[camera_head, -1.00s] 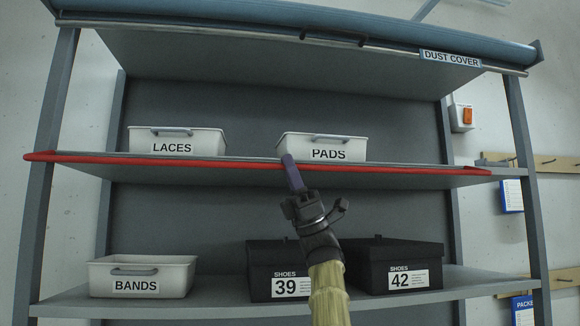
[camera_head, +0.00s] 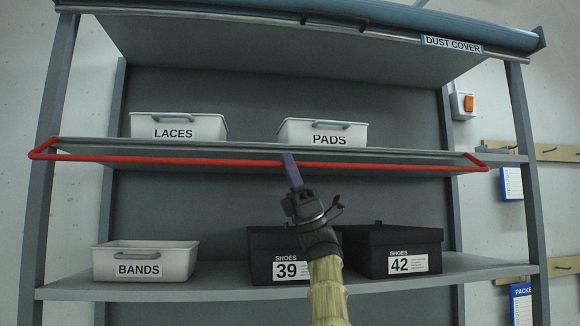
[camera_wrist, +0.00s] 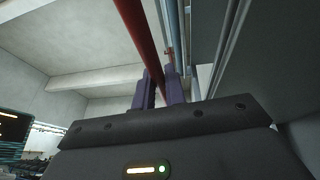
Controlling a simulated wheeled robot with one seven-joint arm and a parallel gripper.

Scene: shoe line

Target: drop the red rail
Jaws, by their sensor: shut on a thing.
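The red rail (camera_head: 200,161) runs along the front of the middle shelf (camera_head: 240,150) in the head view. Its two ends bend back toward the shelf's posts, and its bar stands out in front of the shelf edge and a little below it. My gripper (camera_head: 290,160) is at the rail's middle, right of centre, below the PADS bin. In the wrist view the red rail (camera_wrist: 140,38) passes between the two purple fingers of my gripper (camera_wrist: 160,85). The gripper is shut on the rail.
On the middle shelf stand the LACES bin (camera_head: 205,127) and the PADS bin (camera_head: 350,131). The lower shelf holds the BANDS bin (camera_head: 165,260) and black shoe boxes 39 (camera_head: 262,245) and 42 (camera_head: 420,242). A rolled dust cover (camera_head: 500,40) lies along the top.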

